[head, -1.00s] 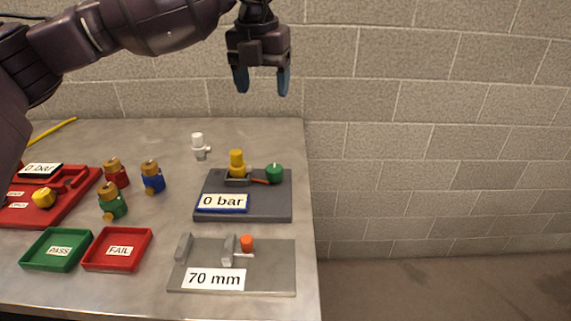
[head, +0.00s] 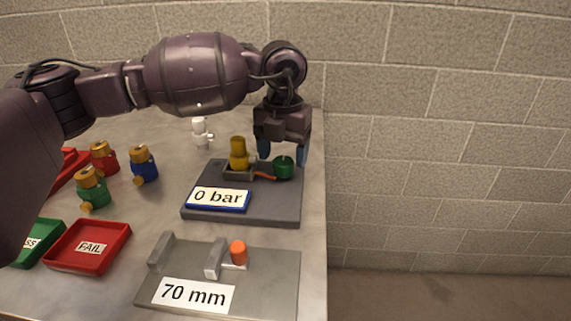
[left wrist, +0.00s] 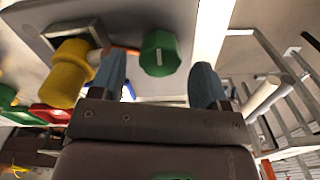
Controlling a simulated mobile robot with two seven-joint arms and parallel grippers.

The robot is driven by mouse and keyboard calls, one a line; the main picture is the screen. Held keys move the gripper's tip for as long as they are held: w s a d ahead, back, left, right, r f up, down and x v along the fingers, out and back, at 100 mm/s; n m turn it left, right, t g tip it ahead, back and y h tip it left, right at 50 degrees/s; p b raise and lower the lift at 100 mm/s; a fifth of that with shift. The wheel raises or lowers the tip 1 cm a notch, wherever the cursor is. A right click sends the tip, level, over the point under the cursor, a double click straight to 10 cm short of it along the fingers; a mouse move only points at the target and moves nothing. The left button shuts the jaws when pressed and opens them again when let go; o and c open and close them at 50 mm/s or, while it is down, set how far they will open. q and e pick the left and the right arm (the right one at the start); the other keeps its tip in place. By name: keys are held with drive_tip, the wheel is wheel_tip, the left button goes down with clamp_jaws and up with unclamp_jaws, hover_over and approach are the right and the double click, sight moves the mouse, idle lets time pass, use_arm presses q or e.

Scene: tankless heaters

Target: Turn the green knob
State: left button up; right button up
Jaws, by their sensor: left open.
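The green knob (head: 284,167) sits at the right end of the orange rod on the grey test base (head: 270,206), beside the yellow-topped fitting (head: 238,153). In the left wrist view the knob (left wrist: 160,53) is round with a white mark line, and lies between and beyond the fingertips. My left gripper (head: 283,154) is open and empty, pointing down over the knob. Its blue fingers stand to either side of the knob in the picture. I cannot tell whether they touch it. My right gripper is not in view.
A label reading 0 bar (head: 218,199) is on the base front. The 70 mm gauge plate (head: 270,284) is nearer. A red FAIL tray (head: 90,247), a blue-bodied valve (head: 145,164), a green-bodied valve (head: 91,188) and a white fitting (head: 200,131) stand left. The table's right edge is close.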

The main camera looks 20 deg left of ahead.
use_arm(q)
drive_tip(key=shift+f, duration=1.2)
drive_tip(key=c, duration=0.9)
